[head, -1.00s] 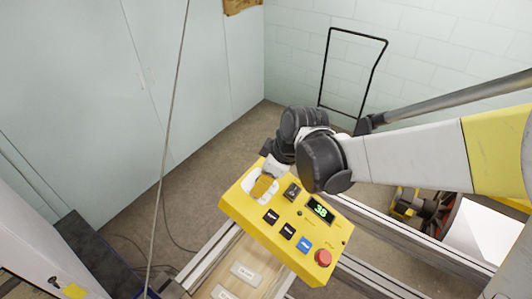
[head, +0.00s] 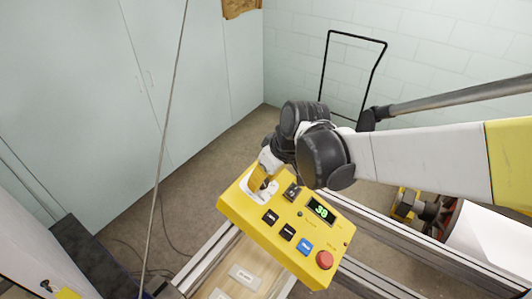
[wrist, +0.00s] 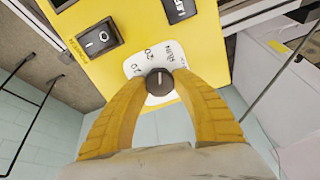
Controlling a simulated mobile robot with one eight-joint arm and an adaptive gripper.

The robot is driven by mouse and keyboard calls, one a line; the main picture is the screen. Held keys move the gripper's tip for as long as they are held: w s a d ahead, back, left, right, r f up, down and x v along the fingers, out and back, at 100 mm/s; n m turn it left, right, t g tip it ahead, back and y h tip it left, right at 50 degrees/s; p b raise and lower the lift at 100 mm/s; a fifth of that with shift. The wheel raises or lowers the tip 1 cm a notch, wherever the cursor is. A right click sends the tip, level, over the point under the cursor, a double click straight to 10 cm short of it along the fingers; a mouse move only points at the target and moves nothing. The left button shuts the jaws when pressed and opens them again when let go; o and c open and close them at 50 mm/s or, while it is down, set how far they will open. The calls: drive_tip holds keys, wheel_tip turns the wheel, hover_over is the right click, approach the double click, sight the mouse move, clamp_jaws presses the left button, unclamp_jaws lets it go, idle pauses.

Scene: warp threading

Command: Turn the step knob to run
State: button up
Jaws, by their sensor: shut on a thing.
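The yellow control box (head: 232,205) stands at the middle of the head view. The step knob (wrist: 159,82) is black and round with a pale pointer line, on a white dial plate (wrist: 140,65) with printed marks. In the wrist view its pointer points up the picture, toward the marks; I cannot read surely which one it meets. My gripper (wrist: 158,80) is shut on the knob, one yellow finger on each side. In the head view my gripper (head: 261,183) comes down on the box's upper left corner, and the fingers partly hide the knob.
The box also carries a black rocker switch (wrist: 98,39), a green display (head: 321,210) reading 38, several push buttons and a red stop button (head: 324,260). Metal rails (head: 205,258) run below the box. A thin cord (head: 165,140) hangs at the left.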

drive_tip(key=shift+m+b, duration=0.75)
drive_tip(key=shift+m, duration=1.35)
drive_tip(key=o, duration=1.2)
drive_tip(key=shift+w, duration=0.1)
drive_tip(key=v, duration=1.2)
